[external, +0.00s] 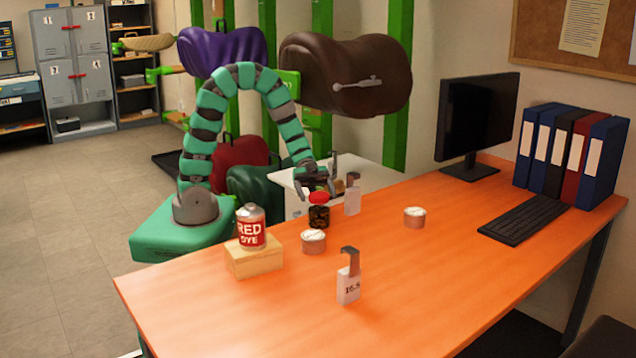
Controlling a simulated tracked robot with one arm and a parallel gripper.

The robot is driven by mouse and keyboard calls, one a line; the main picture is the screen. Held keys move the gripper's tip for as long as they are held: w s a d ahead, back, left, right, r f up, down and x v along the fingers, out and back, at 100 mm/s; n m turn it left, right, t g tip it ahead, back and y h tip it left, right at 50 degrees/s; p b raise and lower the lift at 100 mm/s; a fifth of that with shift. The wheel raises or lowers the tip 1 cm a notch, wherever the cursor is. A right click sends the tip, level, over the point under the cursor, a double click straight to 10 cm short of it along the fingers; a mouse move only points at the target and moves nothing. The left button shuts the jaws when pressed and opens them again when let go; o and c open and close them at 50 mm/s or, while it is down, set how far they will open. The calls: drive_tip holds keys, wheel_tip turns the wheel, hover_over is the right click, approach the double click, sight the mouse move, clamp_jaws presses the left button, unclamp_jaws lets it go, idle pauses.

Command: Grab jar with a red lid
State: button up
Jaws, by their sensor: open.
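The jar with a red lid (319,213) stands upright on the orange desk, near its far left edge. Its body is dark and its lid is red. My gripper (315,194) is open and points down at the jar. Its fingers appear around or just above the lid, one to each side in the picture. I cannot tell whether they touch the jar.
Close by are a round tin (313,242), a tagged white block (352,197) and another tin (414,217). A red dye can (251,228) stands on a wooden block (253,260). Another tagged block (348,282) is in front. The desk's front right (440,290) is clear.

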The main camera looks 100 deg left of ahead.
sight(320, 202)
drive_tip(key=shift+b+x, duration=1.05)
drive_tip(key=shift+x, duration=1.45)
drive_tip(key=shift+s, duration=0.15)
drive_tip(key=c, duration=1.4)
